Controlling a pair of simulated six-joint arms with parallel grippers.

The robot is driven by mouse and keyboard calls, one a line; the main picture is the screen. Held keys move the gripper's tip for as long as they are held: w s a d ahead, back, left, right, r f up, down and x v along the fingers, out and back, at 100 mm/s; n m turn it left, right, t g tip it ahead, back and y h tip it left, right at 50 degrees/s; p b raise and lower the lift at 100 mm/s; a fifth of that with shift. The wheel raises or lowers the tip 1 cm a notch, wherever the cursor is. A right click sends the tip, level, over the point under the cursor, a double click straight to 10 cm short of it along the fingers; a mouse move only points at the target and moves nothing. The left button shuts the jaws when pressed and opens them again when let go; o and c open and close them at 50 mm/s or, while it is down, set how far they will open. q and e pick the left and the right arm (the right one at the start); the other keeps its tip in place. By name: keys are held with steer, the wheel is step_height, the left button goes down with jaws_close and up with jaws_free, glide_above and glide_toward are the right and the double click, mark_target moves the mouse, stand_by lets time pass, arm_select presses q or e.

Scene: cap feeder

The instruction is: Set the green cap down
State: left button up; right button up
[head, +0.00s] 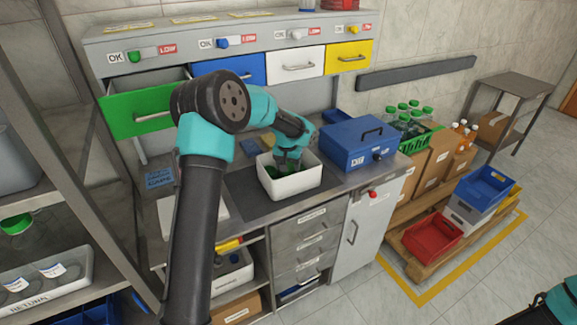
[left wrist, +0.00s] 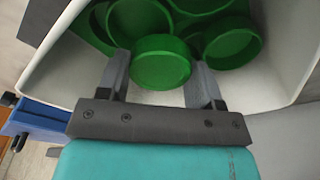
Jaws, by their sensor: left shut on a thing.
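My left gripper (head: 287,165) reaches down into a white bin (head: 291,190) on the grey workbench. In the left wrist view the gripper (left wrist: 160,80) is shut on a green cap (left wrist: 160,65), which sits between its two fingers. Several other green caps (left wrist: 232,45) lie in the bin just beyond it. The bin's white wall (left wrist: 296,85) surrounds them. I cannot tell whether the held cap touches the others. My right gripper is not in view.
A blue cash box (head: 358,146) stands right of the bin. The green drawer (head: 150,107) is pulled open at the left; the blue, white and yellow drawers (head: 348,57) are shut. A crate of green-capped bottles (head: 415,146) is farther right. A shelf (head: 45,275) stands at the left.

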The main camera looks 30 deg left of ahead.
arm_select(q)
steer(key=shift+f, duration=0.25)
steer(key=o, duration=0.9)
steer(key=shift+r, duration=0.2)
step_height(320, 180, up, 12)
steer(key=s, duration=0.1)
steer(key=shift+s+d, duration=0.15)
steer(key=shift+s, duration=0.05)
